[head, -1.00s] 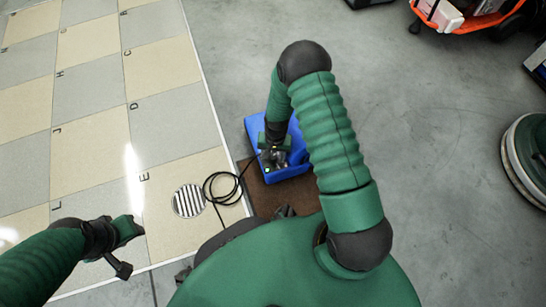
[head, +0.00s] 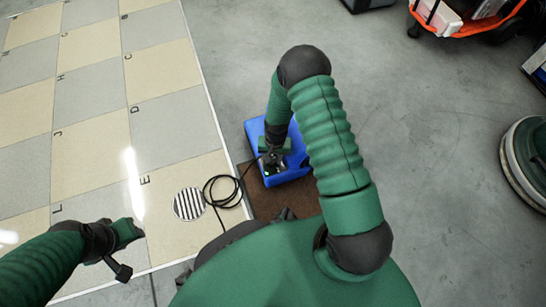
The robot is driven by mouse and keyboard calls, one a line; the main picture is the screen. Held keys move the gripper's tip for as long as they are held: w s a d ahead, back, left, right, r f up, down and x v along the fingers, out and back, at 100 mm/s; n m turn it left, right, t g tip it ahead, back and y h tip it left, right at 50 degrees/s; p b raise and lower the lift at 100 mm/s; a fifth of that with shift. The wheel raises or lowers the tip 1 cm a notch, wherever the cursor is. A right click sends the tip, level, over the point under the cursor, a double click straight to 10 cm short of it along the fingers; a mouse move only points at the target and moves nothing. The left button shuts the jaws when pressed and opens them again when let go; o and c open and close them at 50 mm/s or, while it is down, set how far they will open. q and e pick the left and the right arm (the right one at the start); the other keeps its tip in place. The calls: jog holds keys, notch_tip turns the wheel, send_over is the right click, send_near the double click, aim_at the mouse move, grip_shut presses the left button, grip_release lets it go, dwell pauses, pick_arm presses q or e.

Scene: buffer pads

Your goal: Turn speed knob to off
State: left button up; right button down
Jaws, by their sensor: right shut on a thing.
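A blue box-shaped unit (head: 294,174) sits on a brown mat below my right arm. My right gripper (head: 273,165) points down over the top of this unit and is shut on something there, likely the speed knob. The knob itself is hidden by the gripper and too small to make out. My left gripper (head: 134,252) is at the lower left, above the tiled floor and well away from the unit. Whether its jaws are open or shut is unclear.
A black cable (head: 222,190) lies coiled left of the unit, beside a round floor drain (head: 188,204). The brown mat (head: 268,203) lies under the unit. A green round machine (head: 526,160) stands at far right. An orange cart (head: 462,18) is at upper right. Grey floor between is clear.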

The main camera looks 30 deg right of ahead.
jog(key=shift+r+n+p, duration=0.2)
jog(key=shift+n+p, duration=0.7)
jog(key=shift+p, duration=0.15)
jog(key=n+p, duration=0.2)
jog(key=shift+n, duration=0.3)
jog(key=shift+f+n+p, duration=0.1)
jog(key=shift+n+p, duration=0.85)
jog(key=shift+n, duration=0.25)
jog(key=shift+f+n+g+p, duration=0.1)
jog(key=shift+n+g+p, duration=0.35)
jog(key=shift+n, duration=0.75)
jog(key=c, duration=1.1)
grip_release()
jog(key=shift+o, duration=0.2)
